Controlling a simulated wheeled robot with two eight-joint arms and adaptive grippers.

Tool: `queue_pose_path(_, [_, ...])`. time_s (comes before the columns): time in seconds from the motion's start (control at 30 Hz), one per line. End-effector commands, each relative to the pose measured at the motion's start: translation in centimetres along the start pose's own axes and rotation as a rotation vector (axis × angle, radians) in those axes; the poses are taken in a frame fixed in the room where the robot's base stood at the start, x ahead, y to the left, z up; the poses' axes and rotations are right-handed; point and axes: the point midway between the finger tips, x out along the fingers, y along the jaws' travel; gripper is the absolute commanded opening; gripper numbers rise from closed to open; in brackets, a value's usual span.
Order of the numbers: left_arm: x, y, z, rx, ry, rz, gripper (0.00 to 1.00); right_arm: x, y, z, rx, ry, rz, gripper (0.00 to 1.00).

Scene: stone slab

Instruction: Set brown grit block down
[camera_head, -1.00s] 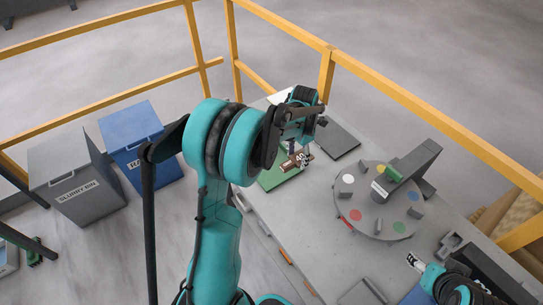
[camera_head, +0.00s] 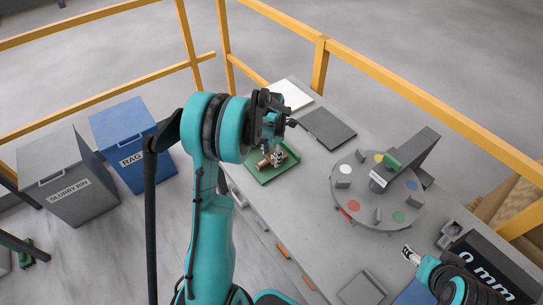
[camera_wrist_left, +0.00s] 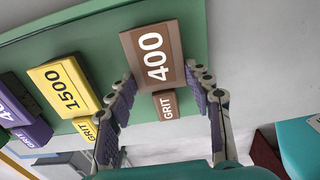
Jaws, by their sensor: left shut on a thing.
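The brown grit block (camera_wrist_left: 155,55), marked 400 GRIT, is between the two fingers of my left gripper (camera_wrist_left: 160,85) in the left wrist view. The gripper is shut on it. In the head view the brown block shows small at my left gripper (camera_head: 275,152), over the green tray (camera_head: 285,170). Whether the block touches the tray I cannot tell. A yellow 1500 grit block (camera_wrist_left: 62,85) and a purple grit block (camera_wrist_left: 20,110) lie on the tray beside it. My right gripper (camera_head: 408,253) is at the lower right, its fingers too small to read.
A grey turntable (camera_head: 375,213) with coloured dots stands right of the tray on the stone slab (camera_head: 300,205). A dark plate (camera_head: 327,128) and a white sheet (camera_head: 290,95) lie behind. Grey (camera_head: 75,195) and blue (camera_head: 135,150) bins stand left. Yellow rails (camera_head: 420,105) border the area.

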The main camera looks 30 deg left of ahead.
Motion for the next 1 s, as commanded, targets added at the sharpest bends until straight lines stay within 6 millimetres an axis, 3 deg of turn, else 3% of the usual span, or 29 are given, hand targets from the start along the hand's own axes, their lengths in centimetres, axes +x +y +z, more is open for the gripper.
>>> queue_pose_path(0.17, [0.4,0.0,0.0,0.000,0.000,0.000,0.11,0.3,0.0,0.2,0.000,0.000,0.000,0.59])
queue_pose_path(0.2, [0.3,0.0,0.0,0.000,0.000,0.000,0.59,0.3,0.0,0.2,0.000,0.000,0.000,0.59])
queue_pose_path(0.27, [0.3,0.0,0.0,0.000,0.000,0.000,0.72,0.2,0.0,0.2,0.000,0.000,0.000,0.59])
queue_pose_path(0.67, [-0.4,0.0,0.0,0.000,0.000,0.000,0.72,-0.2,0.0,-0.1,0.000,0.000,0.000,0.59])
queue_pose_path(1.0, [-7.3,0.0,0.0,0.000,0.000,0.000,0.72,-1.6,0.0,-1.2,0.000,0.000,0.000,0.59])
